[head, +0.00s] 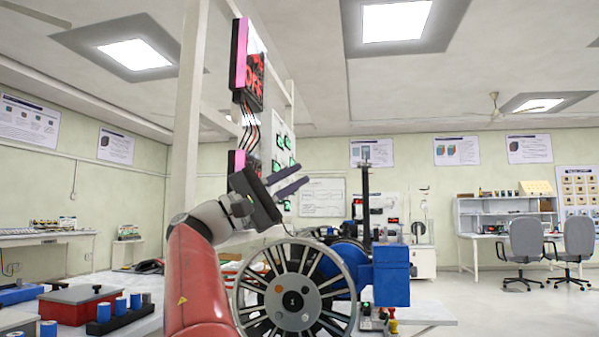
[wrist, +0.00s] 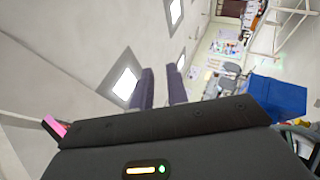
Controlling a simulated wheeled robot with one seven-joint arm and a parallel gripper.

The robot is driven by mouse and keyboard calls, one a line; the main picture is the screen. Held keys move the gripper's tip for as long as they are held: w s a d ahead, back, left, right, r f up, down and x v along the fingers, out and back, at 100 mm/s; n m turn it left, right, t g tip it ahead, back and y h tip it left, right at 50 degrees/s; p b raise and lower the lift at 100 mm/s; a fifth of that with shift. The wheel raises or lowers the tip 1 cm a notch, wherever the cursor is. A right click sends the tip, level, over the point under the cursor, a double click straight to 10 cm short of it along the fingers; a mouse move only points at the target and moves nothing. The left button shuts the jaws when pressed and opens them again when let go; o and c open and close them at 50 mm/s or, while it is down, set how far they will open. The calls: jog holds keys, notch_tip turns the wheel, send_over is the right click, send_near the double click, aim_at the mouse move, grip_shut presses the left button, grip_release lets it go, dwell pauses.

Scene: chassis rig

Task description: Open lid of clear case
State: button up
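No clear case with a lid can be made out for certain in either view. A box with a pink side and a red "OFF" display (head: 254,75) hangs high on the white post, wires running down from it. A similar pink-edged box (head: 236,162) sits lower, partly hidden behind my gripper. My gripper (head: 303,175) is raised in front of the post, tilted, fingers pointing up and right. In the wrist view its two dark fingers (wrist: 160,75) stand apart with an empty gap between them, against ceiling and wall. I cannot tell whether it touches anything.
A large spoked wheel (head: 296,298) with a blue block (head: 391,275) stands just right of my arm. A red box (head: 80,304) and several blue cylinders sit on the left bench. A white post (head: 188,110) rises behind my arm. Open floor lies at right.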

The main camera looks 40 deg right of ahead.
jog(key=shift+s+d+r, duration=0.2)
jog(key=shift+d+r, duration=0.1)
jog(key=shift+d, duration=0.25)
grip_shut()
dwell(0.7)
dwell(0.4)
grip_release()
